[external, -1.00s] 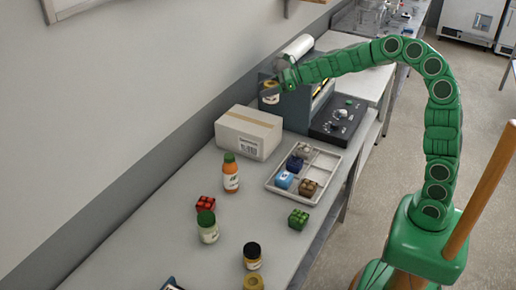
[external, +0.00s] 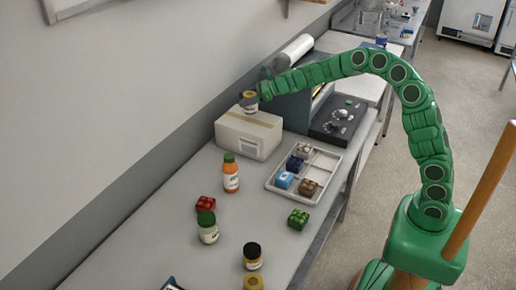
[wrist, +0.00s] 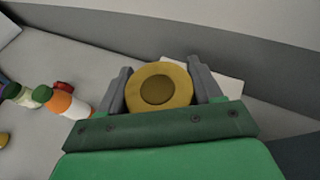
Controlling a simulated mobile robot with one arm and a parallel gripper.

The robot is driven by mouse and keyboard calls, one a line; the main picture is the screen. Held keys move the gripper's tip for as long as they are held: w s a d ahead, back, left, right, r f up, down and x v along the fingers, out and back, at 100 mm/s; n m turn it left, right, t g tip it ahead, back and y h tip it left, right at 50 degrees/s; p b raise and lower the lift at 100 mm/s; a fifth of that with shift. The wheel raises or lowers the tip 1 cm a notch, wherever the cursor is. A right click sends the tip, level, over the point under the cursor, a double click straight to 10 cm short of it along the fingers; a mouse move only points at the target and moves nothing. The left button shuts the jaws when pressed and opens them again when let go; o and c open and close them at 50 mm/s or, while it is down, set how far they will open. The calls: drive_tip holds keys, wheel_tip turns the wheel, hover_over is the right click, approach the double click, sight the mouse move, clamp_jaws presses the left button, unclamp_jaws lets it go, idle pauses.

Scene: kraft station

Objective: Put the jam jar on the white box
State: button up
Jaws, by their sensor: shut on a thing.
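The jam jar (external: 249,105) has a pale label and, in the wrist view, a round gold lid (wrist: 160,88). My gripper (external: 254,97) is shut on it, with one grey finger on each side of the lid. The jar looks upright over the top of the white box (external: 240,137), toward its far side. I cannot tell whether its base touches the box.
An orange bottle (external: 231,175) stands in front of the box. A divided tray (external: 323,160) with several blocks lies to its right, and a dark machine (external: 337,122) stands behind. Loose blocks and several jars (external: 208,229) occupy the front bench.

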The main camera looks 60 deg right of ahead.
drive_tip(key=shift+w+f, duration=0.5)
drive_tip(key=shift+f, duration=1.5)
drive_tip(key=shift+f, duration=0.1)
drive_tip(key=o, duration=1.6)
drive_tip(key=shift+s+d+r, duration=0.35)
drive_tip(key=shift+s, duration=0.1)
drive_tip(key=v, duration=1.1)
drive_tip(key=shift+a, duration=0.15)
